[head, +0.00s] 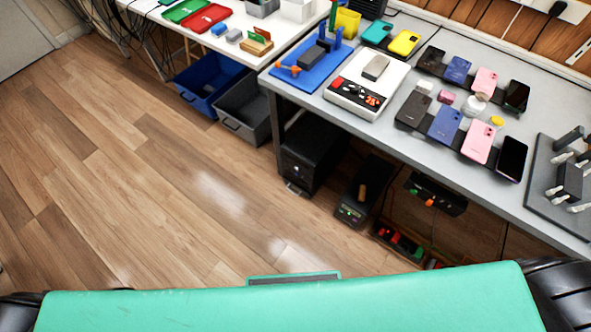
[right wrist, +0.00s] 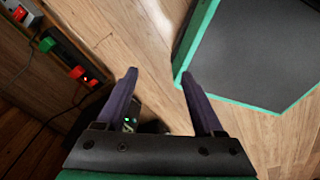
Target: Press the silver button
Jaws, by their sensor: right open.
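I cannot make out a button that is clearly silver in either view. In the head view, a white box device (head: 342,77) with a dark front panel and small red lights or keys stands on the grey bench. A grey block-like item (head: 376,67) lies on its top. My right gripper (right wrist: 158,75) shows in the right wrist view, with its two dark fingers apart and nothing between them. It points down toward the wooden floor, away from the bench top. Neither gripper shows in the head view.
The grey bench (head: 552,211) holds several phones, a blue stand (head: 310,76) and a dark fixture plate (head: 540,184). A black tower (head: 308,155) and a box with green lights (head: 361,192) sit underneath. Blue (head: 207,84) and grey (head: 243,110) bins stand left. The wooden floor is open.

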